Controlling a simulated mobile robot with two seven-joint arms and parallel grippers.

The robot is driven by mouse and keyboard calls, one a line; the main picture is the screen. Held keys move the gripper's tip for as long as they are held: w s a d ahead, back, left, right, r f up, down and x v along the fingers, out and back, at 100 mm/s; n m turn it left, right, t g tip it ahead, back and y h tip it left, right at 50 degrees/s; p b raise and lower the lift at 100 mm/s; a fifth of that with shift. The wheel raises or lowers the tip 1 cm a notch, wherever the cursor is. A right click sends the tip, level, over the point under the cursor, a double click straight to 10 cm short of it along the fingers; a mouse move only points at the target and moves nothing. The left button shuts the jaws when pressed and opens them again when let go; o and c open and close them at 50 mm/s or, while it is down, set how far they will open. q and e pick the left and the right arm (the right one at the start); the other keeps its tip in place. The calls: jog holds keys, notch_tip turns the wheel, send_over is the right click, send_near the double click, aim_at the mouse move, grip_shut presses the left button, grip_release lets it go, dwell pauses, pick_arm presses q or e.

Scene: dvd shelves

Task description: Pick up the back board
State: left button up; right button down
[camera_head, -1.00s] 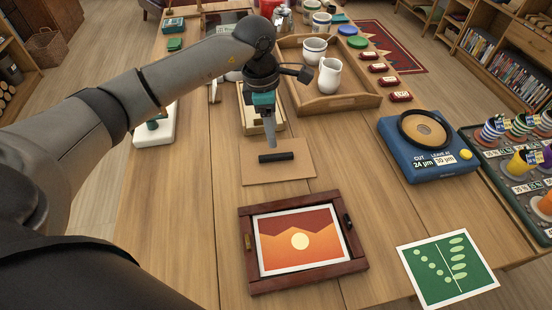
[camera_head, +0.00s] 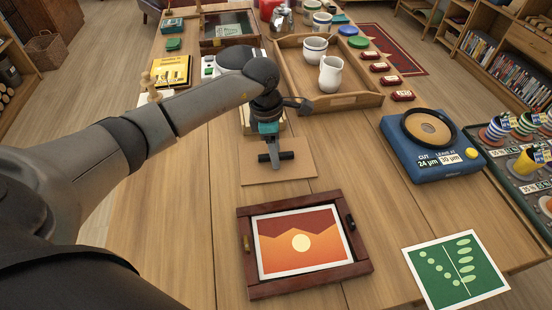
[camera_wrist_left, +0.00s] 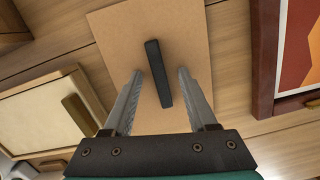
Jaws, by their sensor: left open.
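The back board (camera_head: 252,171) is a flat tan rectangle lying on the wooden table, with a black bar handle (camera_head: 285,155) across its middle. My left gripper (camera_head: 275,162) is over the board at the handle. In the left wrist view, my left gripper (camera_wrist_left: 158,86) is open, with one finger on each side of the near part of the black handle (camera_wrist_left: 158,72). The fingers look apart from the handle. The board also shows in the left wrist view (camera_wrist_left: 115,40). My right gripper is not in view.
A dark red picture frame (camera_head: 247,263) with an orange landscape print lies in front of the board. A green leaf print (camera_head: 430,285) lies at the front right. A blue round-topped device (camera_head: 430,165) and a wooden tray (camera_head: 345,102) with white vessels stand nearby. Table at front left is clear.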

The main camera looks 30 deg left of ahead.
pick_arm(q)
grip_shut()
dwell(0.4)
jog(key=shift+r, duration=0.1)
